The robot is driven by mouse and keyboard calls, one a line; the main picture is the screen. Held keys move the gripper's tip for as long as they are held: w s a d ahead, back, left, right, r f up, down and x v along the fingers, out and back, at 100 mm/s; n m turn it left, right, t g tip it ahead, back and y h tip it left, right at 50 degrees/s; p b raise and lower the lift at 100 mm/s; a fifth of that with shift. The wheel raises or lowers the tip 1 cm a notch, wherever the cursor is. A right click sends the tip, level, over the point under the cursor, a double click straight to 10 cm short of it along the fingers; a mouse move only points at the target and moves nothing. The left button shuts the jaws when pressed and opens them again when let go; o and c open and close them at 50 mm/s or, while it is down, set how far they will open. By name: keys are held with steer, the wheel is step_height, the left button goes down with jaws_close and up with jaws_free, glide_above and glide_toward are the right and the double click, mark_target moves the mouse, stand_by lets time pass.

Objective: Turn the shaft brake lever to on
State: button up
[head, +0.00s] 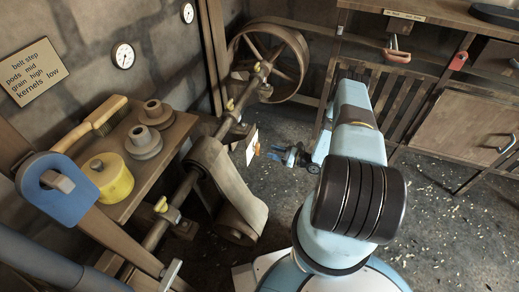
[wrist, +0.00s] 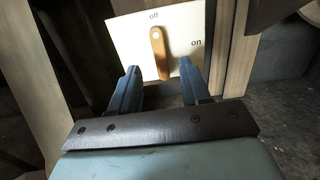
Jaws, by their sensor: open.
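The shaft brake lever (wrist: 158,55) is an orange-brown bar on a white plate (wrist: 183,35) marked "off" at the top and "on" at the right. Its rounded upper end lies just under "off", away from "on". In the head view the lever (head: 257,149) is small, on the plate's (head: 251,143) right side. My gripper (wrist: 160,68) is open, with one blue finger on each side of the lever's lower part and visible gaps to it. In the head view my gripper (head: 281,153) is just right of the plate. Whether the fingertips reach the lever's depth is unclear.
A long shaft with a wide belt (head: 228,180) and a big spoked wheel (head: 268,62) runs left of my gripper. A wooden bench (head: 150,170) holds a brush and a yellow pot. Wooden posts flank the plate.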

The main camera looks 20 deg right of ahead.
mark_target(259, 148)
steer(key=x, duration=0.7)
steer(key=shift+w+a, duration=0.15)
steer(key=shift+a, duration=0.05)
steer(key=shift+c, duration=0.2)
jaws_close()
steer(key=shift+a, duration=0.15)
steer(key=shift+w, duration=0.1)
